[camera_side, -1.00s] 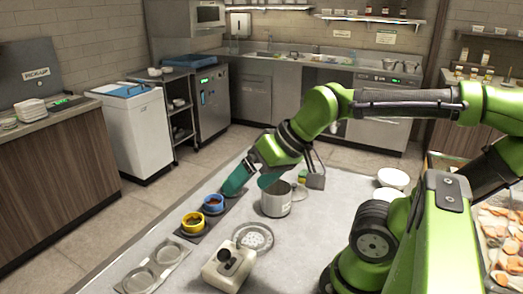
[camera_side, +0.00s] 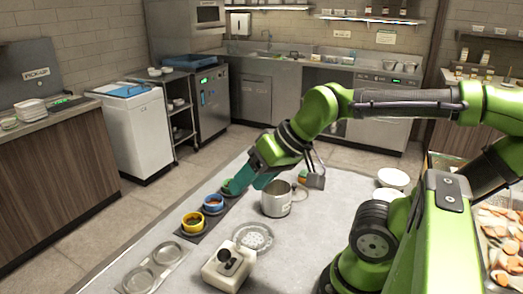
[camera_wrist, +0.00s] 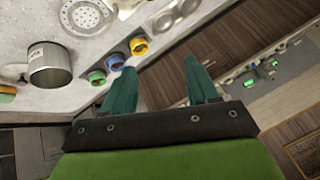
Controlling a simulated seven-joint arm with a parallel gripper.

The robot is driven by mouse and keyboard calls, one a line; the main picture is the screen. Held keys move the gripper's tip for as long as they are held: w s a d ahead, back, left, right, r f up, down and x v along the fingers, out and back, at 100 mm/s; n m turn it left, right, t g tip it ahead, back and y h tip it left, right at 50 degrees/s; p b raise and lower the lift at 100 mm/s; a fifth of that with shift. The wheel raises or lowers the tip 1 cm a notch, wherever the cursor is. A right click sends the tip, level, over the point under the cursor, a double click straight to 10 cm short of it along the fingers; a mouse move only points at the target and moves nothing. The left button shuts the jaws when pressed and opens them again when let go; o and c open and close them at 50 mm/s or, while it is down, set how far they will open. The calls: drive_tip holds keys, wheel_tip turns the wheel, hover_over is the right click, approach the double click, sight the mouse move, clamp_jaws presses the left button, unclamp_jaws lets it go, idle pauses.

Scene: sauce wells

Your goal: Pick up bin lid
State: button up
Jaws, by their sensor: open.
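My gripper (camera_side: 252,184) hangs over the far left part of the table, above the row of sauce cups, with its teal fingers apart. In the wrist view its fingers (camera_wrist: 160,78) are spread with nothing between them. No lid is plainly recognisable. A cream box with a dark knob on top (camera_side: 228,268) sits at the table's front, well away from my gripper. A round perforated metal disc (camera_side: 252,238) lies flat behind it and also shows in the wrist view (camera_wrist: 88,14).
Yellow (camera_side: 193,222) and blue (camera_side: 213,204) cups sit in a dark strip; a green cup (camera_wrist: 97,77) is beside them. A metal pot (camera_side: 276,200) stands right of the strip. Two empty round wells (camera_side: 152,268) are at front left. A white bin (camera_side: 135,135) stands beyond the table.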

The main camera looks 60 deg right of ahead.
drive_tip(key=shift+c, duration=0.2)
drive_tip(key=n+g+h, duration=0.4)
drive_tip(key=n+h, duration=0.1)
drive_tip(key=n, duration=2.6)
hover_over(294, 184)
drive_tip(key=s+a, duration=0.2)
drive_tip(key=s, duration=0.1)
wheel_tip(294, 184, down, 17)
drive_tip(key=shift+d+r, duration=0.1)
drive_tip(key=shift+d, duration=0.05)
drive_tip(key=shift+w+a+x, duration=0.1)
drive_tip(key=shift+w+x, duration=0.05)
drive_tip(key=shift+x, duration=1.45)
drive_tip(key=shift+w+a+x, duration=0.1)
drive_tip(key=shift+w+x, duration=0.05)
drive_tip(key=shift+x, duration=1.45)
